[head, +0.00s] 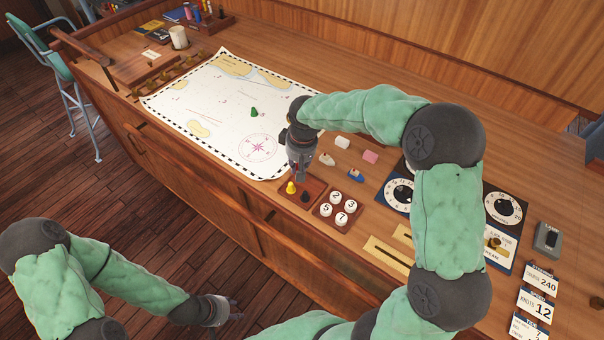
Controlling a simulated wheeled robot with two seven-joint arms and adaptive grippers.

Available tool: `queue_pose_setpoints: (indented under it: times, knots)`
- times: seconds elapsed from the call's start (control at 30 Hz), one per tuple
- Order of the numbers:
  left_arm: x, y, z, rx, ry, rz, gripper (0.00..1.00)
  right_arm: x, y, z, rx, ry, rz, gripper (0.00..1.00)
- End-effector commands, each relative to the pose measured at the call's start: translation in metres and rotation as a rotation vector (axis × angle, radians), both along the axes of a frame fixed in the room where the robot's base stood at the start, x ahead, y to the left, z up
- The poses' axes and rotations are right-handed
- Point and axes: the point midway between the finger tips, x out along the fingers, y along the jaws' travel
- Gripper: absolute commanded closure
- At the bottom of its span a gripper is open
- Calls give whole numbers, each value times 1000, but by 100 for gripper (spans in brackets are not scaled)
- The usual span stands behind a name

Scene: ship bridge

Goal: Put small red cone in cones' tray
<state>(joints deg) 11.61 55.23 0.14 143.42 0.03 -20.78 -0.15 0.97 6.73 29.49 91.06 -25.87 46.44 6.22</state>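The cones' tray (316,185) is a small brown wooden tray near the front edge of the desk. A yellow cone (291,187) and a black cone (305,196) stand in it. I see no small red cone; it may be hidden by the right gripper. My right gripper (300,177) points down just above the back of the tray; its fingers are too small and dark to tell whether they are shut or hold anything. My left gripper (237,309) is over the floor in front of the desk, fingers apart and empty.
A green cone (253,112) stands on the sea chart (215,120). A tray of numbered white pieces (326,209) stands right of the cones' tray. Small white, pink and blue ship pieces (355,174) lie behind it. Dial panels (398,194) are farther right.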

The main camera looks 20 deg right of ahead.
Motion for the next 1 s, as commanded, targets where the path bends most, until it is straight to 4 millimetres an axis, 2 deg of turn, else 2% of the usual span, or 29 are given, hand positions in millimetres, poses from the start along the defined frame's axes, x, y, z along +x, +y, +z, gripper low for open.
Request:
queue_pose_setpoints:
  times: [0.17, 0.23, 0.43, 0.83, 0.87, 0.9, 0.93, 1.0]
  knots:
    - [0, 0, -2, 0, 0, 0, 60, 0, -7, -8, 0, 2, -2, 100]
    - [0, 0, -3, 0, 0, 0, 60, 0, -12, -15, 0, 3, -1, 100]
    - [0, 0, -9, 0, 0, 0, 60, 0, -11, -41, -1, 1, 0, 100]
    - [0, 0, -11, 0, 0, 0, 60, 0, -11, -46, 0, 0, 0, 100]
    - [0, 0, -10, 0, 0, 0, 60, 0, -10, -45, 0, 0, 0, 70]
    - [0, 0, -10, 0, 0, 0, 60, 0, -10, -45, 0, 0, 0, 59]
    - [0, 0, -10, 0, 0, 0, 60, 0, -10, -45, 0, 0, 0, 55]
    - [0, 0, -10, 0, 0, 0, 60, 0, -10, -45, 0, 0, 0, 55]
